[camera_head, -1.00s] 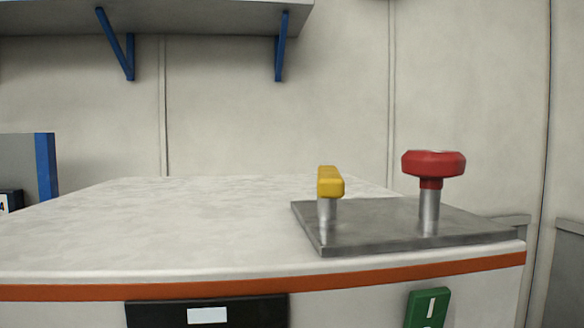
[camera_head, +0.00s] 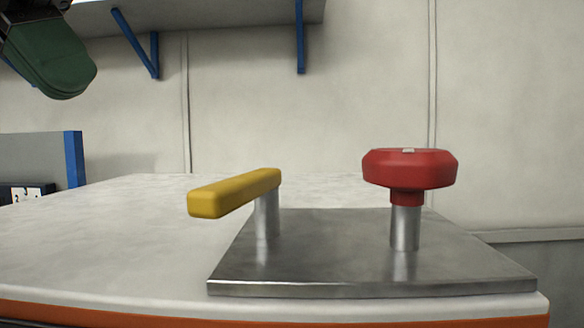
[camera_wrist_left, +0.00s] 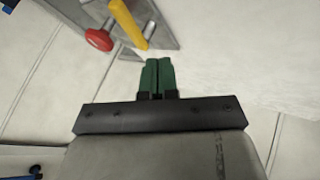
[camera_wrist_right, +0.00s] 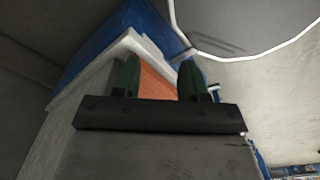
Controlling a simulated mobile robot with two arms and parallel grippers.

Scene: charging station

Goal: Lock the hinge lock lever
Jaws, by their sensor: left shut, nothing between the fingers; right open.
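The hinge lock lever seems to be the yellow bar (camera_head: 234,193) on a metal post, standing on a steel plate (camera_head: 370,282). The bar points left and toward me in the head view. A red knob (camera_head: 409,168) on its own post stands to its right. My left gripper (camera_head: 62,85) shows at the upper left of the head view, apart from the lever. In the left wrist view its green fingers (camera_wrist_left: 158,62) are shut and empty, with the yellow bar (camera_wrist_left: 128,22) and red knob (camera_wrist_left: 99,39) beyond them. My right gripper (camera_wrist_right: 158,75) is open and empty, not in the head view.
The plate lies on a white worktop (camera_head: 100,240) with an orange front edge (camera_head: 60,312). The worktop left of the plate is clear. A grey shelf (camera_head: 220,14) on blue brackets hangs on the back wall. A blue-edged panel (camera_head: 74,158) stands at the left.

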